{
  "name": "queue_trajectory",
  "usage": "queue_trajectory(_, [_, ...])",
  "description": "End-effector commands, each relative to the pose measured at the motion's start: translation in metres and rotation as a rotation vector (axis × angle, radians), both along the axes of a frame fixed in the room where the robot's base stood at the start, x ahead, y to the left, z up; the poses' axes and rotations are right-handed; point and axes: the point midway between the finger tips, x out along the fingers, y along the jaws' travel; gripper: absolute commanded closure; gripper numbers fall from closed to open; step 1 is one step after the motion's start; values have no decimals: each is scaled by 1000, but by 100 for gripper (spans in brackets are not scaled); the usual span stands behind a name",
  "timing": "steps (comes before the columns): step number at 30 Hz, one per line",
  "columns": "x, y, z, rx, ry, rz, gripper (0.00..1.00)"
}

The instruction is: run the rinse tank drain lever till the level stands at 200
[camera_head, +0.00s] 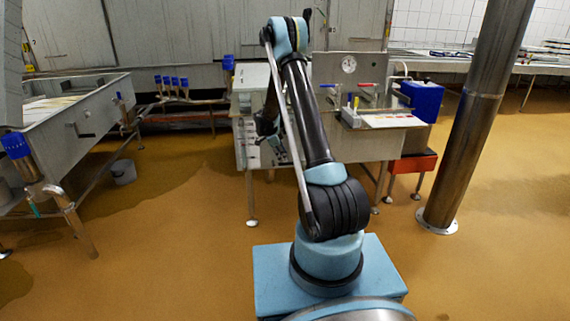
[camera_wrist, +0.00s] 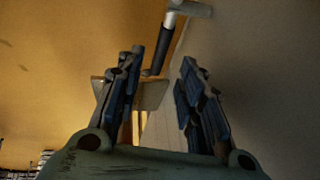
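In the wrist view, my gripper (camera_wrist: 163,64) is open, its two dark blue-grey fingers apart with nothing held between them. A lever-like bar (camera_wrist: 166,42) with a dark grip and a pale metal end lies beyond the fingertips, near the left finger; I cannot tell whether they touch. A pale plate (camera_wrist: 152,94) shows behind the left finger. In the head view, the steel tank unit (camera_head: 375,142) stands behind my arm, with a round dial (camera_head: 348,64) on its back panel. The dial's reading is too small to tell. My gripper is mostly hidden behind my arm there.
A steel vat (camera_head: 90,112) stands at left, with a blue-topped valve (camera_head: 18,147) and a grey bucket (camera_head: 123,171) near it. A blue container (camera_head: 423,100) sits above a red box (camera_head: 411,163). A steel column (camera_head: 477,110) stands at right. The front floor is clear.

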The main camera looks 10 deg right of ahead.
Motion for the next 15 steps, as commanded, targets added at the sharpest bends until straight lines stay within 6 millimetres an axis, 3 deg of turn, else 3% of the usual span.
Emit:
queue_trajectory(6, [6,-13,-30,0,-1,-2,65])
queue_trajectory(15, [10,-21,-49,0,0,0,65])
